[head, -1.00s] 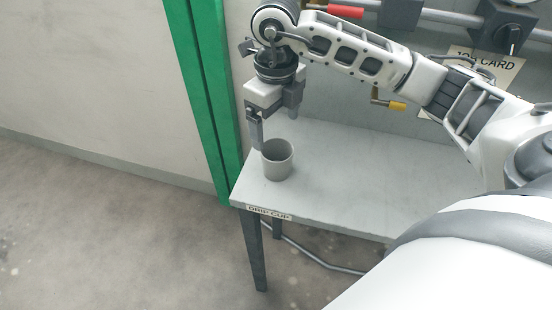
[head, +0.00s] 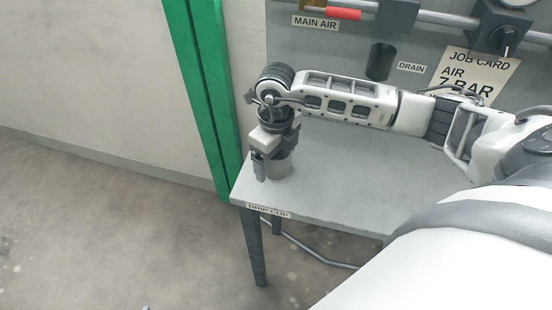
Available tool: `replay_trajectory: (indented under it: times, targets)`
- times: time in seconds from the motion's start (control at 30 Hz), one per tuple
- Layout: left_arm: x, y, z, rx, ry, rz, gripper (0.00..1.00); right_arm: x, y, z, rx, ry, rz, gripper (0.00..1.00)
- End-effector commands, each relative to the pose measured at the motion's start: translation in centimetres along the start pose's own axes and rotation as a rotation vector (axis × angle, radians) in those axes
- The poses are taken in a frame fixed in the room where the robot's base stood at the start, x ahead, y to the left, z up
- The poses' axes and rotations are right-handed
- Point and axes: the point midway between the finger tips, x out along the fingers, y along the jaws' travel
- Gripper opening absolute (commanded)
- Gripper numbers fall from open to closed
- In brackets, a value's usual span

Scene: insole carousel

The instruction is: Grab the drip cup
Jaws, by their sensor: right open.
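The drip cup (head: 281,168), a grey open-topped cylinder, stands upright at the left end of the grey table, behind the "DRIP CUP" label (head: 268,211). My right gripper (head: 267,172) points down at the cup. One finger shows in front of the cup's left side; the other is hidden. The gripper body covers the cup's rim, so I cannot tell whether the fingers touch it. The gripper is open. My left gripper is not in view.
The grey table (head: 340,190) is otherwise bare. A green post (head: 207,100) stands close at its left. Behind it, a grey panel carries a pipe, a gauge, a dark knob (head: 506,38), a dark drain fitting (head: 381,62) and a job card (head: 472,75).

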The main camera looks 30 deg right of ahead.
Motion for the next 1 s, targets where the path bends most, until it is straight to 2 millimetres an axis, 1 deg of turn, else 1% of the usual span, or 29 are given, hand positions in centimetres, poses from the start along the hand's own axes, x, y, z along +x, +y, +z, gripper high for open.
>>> replay_trajectory:
  times: [0.03, 0.07, 0.1, 0.17, 0.2, 0.23, 0.53, 0.67, 0.77, 0.87, 0.97, 1.0]
  targets:
    - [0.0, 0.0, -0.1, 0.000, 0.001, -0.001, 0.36, 0.0, 0.0, 0.0, 0.000, 0.000, 0.000, 0.88]
    - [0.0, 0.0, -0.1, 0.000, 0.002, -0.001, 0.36, 0.0, 0.0, 0.0, 0.000, 0.000, 0.000, 0.86]
    - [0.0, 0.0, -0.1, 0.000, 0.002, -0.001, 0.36, 0.0, 0.0, 0.0, 0.000, 0.000, 0.000, 0.74]
    - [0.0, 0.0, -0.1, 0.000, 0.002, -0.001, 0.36, 0.0, 0.0, 0.0, 0.000, 0.000, 0.000, 0.58]
    - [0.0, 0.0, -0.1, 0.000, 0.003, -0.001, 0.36, 0.0, 0.0, 0.0, 0.000, 0.000, 0.000, 0.47]
    - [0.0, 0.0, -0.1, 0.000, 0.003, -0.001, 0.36, 0.0, 0.0, 0.0, 0.000, 0.000, 0.000, 0.41]
    - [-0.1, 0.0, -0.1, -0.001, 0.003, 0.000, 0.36, -0.1, 0.0, 0.0, 0.001, 0.000, 0.000, 0.41]
    - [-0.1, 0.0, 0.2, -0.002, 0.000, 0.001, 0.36, -0.7, 0.0, 0.0, 0.001, -0.001, 0.000, 0.41]
    - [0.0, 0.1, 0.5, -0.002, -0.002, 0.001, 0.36, -1.6, -0.1, 0.1, 0.001, -0.004, -0.002, 0.41]
    - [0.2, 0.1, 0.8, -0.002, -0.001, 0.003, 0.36, -3.2, -0.1, 0.1, -0.001, -0.006, -0.002, 0.41]
    - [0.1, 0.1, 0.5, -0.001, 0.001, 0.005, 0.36, -5.2, 1.1, -1.4, -0.005, -0.005, -0.002, 0.41]
    - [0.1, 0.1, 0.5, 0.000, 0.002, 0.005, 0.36, -6.2, 1.5, -2.0, -0.004, -0.006, -0.002, 0.41]
